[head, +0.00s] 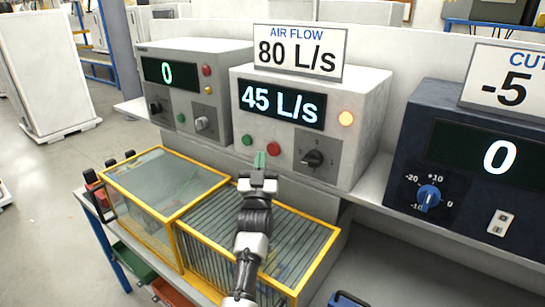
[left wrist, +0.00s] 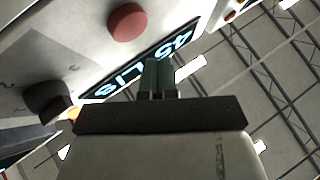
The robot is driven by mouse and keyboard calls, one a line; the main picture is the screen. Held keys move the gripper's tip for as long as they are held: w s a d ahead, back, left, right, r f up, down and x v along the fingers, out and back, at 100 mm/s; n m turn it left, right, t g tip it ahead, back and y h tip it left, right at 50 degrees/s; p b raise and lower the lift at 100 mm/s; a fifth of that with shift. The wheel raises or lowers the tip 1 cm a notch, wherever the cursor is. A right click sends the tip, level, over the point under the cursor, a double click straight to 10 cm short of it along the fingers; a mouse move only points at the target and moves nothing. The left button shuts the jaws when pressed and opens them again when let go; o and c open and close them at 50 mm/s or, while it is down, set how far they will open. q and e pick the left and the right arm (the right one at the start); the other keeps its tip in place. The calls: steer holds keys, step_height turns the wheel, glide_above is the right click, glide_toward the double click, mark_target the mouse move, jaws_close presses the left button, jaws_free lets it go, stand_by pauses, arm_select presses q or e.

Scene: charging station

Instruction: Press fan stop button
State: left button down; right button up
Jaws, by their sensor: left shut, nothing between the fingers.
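The air flow box (head: 375,95) is a light grey unit in the middle of the bench, and its display (head: 283,104) reads 45 L/s. Below the display are a green button (head: 247,139) and a round red button (head: 273,149). My left gripper (head: 260,159) is shut and empty, its green fingertips just in front of and below these two buttons. In the left wrist view the red button (left wrist: 128,22) shows beyond and to the left of the fingertips (left wrist: 157,77), with a visible gap in the picture. My right gripper is not in view.
A black knob (head: 313,158) sits right of the red button, under a lit orange lamp (head: 346,118). A sign (head: 299,53) above reads 80 L/s. A grey box (head: 220,60) stands left, a dark box (head: 410,135) right. Yellow-framed glass cases (head: 165,185) lie below.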

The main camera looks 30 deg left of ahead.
arm_select(q)
steer(key=shift+w+b, duration=0.35)
steer(key=shift+w, duration=0.65)
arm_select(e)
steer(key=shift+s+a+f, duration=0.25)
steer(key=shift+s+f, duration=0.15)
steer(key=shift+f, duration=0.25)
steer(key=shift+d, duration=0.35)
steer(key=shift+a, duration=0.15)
arm_select(q)
steer(key=shift+w, duration=0.15)
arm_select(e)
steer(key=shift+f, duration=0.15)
arm_select(q)
steer(key=shift+w+b, duration=0.25)
steer(key=shift+b, duration=0.05)
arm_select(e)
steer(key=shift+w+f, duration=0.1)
